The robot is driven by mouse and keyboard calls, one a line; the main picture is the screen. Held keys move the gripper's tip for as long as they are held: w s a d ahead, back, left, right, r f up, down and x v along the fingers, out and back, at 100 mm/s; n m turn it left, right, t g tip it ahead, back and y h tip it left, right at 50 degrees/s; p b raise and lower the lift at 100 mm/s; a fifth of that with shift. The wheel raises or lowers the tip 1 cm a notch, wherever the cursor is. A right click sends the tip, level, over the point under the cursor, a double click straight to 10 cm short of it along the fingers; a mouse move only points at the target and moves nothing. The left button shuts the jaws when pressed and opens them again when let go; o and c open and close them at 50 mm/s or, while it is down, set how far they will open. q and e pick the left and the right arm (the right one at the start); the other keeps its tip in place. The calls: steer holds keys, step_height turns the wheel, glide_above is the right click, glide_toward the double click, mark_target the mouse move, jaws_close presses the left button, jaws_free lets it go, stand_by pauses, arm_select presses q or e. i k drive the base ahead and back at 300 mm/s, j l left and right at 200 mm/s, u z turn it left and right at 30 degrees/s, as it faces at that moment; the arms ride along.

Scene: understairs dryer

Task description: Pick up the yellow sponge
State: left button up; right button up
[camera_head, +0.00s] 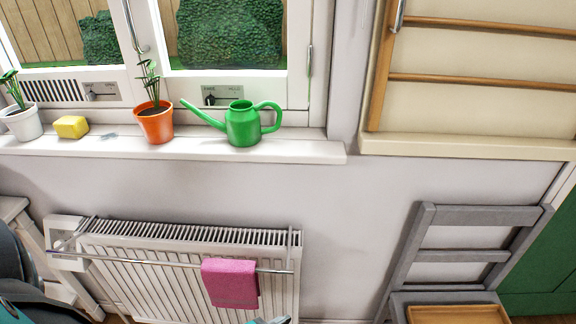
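The yellow sponge (71,127) lies on the white windowsill (300,149) at the left, between a white plant pot (22,122) and an orange plant pot (154,124). It stands apart from both pots. Dark parts of my own arm show at the lower left edge, well below the sill. Neither gripper can be made out. A small pale teal piece shows at the bottom edge near the middle, too cut off to identify.
A green watering can (243,124) stands on the sill right of the orange pot. Below is a white radiator (150,285) with a rail and a pink cloth (230,284). A grey chair (462,255) stands at the right. The sill's right end is bare.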

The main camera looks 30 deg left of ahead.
mark_target(67, 127)
steer(key=u, duration=2.3)
steer(key=j+z, duration=0.1)
steer(key=z, duration=0.25)
steer(key=i+j+z, duration=0.1)
steer(key=z, duration=0.25)
steer(key=j+z, duration=0.1)
steer(key=z, duration=0.25)
steer(key=j+z, duration=0.3)
steer(key=j, duration=0.15)
steer(key=j+z, duration=0.25)
steer(key=j, duration=0.2)
steer(key=j+z, duration=0.1)
steer(key=j, duration=0.8)
steer(key=k+j+z, duration=0.15)
steer(key=j, duration=0.7)
